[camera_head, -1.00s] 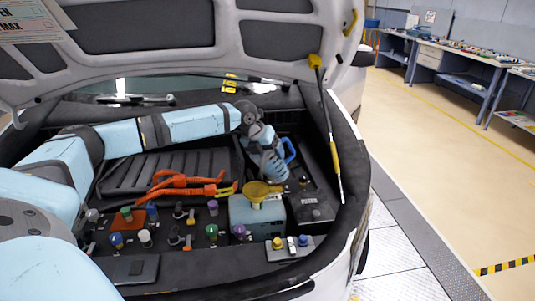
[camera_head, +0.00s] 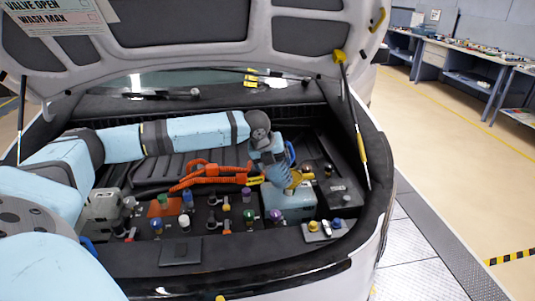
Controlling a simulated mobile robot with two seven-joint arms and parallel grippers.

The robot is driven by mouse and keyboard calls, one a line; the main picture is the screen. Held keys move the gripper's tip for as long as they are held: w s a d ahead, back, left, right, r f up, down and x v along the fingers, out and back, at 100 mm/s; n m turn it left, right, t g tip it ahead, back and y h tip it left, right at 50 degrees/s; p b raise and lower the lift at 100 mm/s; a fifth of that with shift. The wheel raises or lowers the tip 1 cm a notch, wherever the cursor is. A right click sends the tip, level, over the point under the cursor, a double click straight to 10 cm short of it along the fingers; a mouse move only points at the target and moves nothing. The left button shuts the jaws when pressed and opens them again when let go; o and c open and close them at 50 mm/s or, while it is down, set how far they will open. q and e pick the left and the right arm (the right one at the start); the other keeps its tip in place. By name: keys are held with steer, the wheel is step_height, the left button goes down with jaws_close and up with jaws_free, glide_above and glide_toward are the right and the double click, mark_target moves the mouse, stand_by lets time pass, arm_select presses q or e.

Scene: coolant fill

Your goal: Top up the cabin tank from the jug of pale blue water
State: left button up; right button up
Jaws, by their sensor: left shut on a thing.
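My left gripper (camera_head: 280,174) reaches in from the left over the open bay and points down. It is shut on the jug, whose blue handle (camera_head: 290,152) shows at its right side. The rest of the jug is mostly hidden by my gripper, so I cannot tell its water level. A yellow funnel (camera_head: 296,182) sits on top of a teal tank (camera_head: 288,206), right beside and below the gripper tip. My gripper overlaps the funnel's left part in the picture; I cannot tell whether they touch. My right gripper is out of view.
Several coloured caps (camera_head: 184,222) stand left of the tank. Orange cables (camera_head: 212,170) lie behind them. A black box (camera_head: 342,192) is right of the tank. The raised hood (camera_head: 190,28) hangs above, with a yellow-ended strut (camera_head: 352,115) at the right. A grey box (camera_head: 103,207) stands at the left.

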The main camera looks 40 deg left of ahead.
arm_select(q)
steer(key=s+d+f+n+g+y, duration=0.2)
steer(key=s+d+n+g, duration=0.2)
steer(key=d+n, duration=0.9)
steer(key=s+d+f+n+g+y, duration=0.2)
steer(key=s+d+n+g, duration=0.2)
steer(key=s+d+n, duration=0.5)
steer(key=d+n, duration=0.4)
steer(key=shift+s+f+g, duration=0.3)
steer(key=shift+f, duration=0.1)
steer(key=shift+w+a, duration=0.1)
